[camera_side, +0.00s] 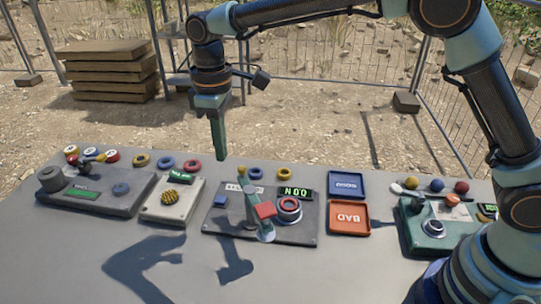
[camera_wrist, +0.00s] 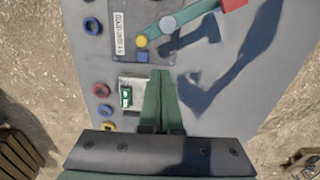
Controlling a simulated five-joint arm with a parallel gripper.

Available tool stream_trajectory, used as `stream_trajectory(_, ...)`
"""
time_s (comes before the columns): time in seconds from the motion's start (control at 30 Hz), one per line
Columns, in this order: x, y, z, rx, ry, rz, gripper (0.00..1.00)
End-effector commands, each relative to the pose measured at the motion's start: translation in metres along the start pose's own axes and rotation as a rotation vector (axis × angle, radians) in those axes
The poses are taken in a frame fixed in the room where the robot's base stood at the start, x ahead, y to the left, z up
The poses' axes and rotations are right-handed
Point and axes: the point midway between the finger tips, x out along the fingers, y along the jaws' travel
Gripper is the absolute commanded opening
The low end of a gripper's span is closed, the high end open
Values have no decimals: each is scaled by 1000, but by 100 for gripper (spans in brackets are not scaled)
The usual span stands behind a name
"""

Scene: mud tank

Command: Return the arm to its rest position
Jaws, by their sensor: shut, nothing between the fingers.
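My gripper (camera_side: 220,155) hangs from my raised arm above the table, pointing down, with its green fingers together and nothing between them. In the wrist view my gripper (camera_wrist: 161,75) shows its two green fingers side by side, closed and empty. Its fingertips are well above the table and touch nothing. The arm reaches in from the right of the side view, and its elbow is high.
A grey panel (camera_side: 226,228) with a red-tipped lever (camera_side: 265,210) and a display stands below. Left are a small box (camera_side: 160,213) and a dark panel (camera_side: 125,206); right are a blue tray (camera_side: 364,195), an orange tray (camera_side: 337,231) and a green panel (camera_side: 421,245). Several rings lie behind.

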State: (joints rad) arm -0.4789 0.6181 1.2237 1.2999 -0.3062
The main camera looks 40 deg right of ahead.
Motion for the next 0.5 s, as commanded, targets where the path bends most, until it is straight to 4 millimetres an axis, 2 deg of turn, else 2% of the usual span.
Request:
stream_trajectory(0.33, -3, 1, 1, 4, 3, 1, 0)
stream_trajectory(0.5, -22, 14, 19, 62, 40, 13, 0)
